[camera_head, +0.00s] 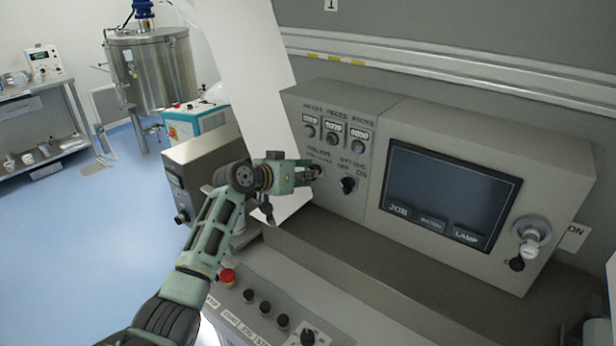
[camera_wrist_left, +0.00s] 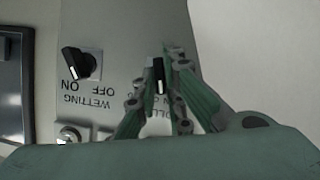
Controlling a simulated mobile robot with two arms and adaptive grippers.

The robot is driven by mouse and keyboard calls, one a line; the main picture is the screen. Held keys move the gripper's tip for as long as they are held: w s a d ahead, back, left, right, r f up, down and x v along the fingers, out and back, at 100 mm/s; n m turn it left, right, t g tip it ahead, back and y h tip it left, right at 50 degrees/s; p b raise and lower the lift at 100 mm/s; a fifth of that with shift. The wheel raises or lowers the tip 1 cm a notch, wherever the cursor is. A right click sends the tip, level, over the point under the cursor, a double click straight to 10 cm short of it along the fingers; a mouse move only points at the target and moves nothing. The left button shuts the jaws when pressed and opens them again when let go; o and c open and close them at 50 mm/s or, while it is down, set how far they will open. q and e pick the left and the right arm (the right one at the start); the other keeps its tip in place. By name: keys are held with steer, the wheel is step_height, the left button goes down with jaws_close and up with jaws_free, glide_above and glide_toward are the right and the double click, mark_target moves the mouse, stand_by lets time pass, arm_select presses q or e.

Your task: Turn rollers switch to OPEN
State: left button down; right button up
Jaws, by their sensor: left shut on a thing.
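The rollers switch (camera_wrist_left: 158,76) is a black knob with a white pointer line, on the grey control panel. In the left wrist view it sits between the fingertips, its pointer nearly upright in that picture. Its label below is partly hidden by the fingers; only part of the word shows. My left gripper (camera_head: 314,172) reaches the panel from the left in the head view and covers most of the knob there. In the left wrist view my left gripper (camera_wrist_left: 160,70) is shut on the knob. My right gripper does not show.
The wetting switch (camera_head: 347,185), a black knob marked OFF and ON, is close beside the rollers switch. Counters with small knobs (camera_head: 333,131) are above. A dark screen (camera_head: 447,195) is to the right. A lower console carries a red button (camera_head: 227,276).

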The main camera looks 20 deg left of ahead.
arm_select(q)
steer(key=shift+a+f+n+h+b, duration=0.1)
steer(key=shift+n+h+b, duration=0.55)
steer(key=shift+n, duration=0.25)
steer(key=c, duration=1.8)
jaws_free()
steer(key=shift+c, duration=0.2)
steer(key=v, duration=1.2)
steer(key=shift+w+a, duration=0.1)
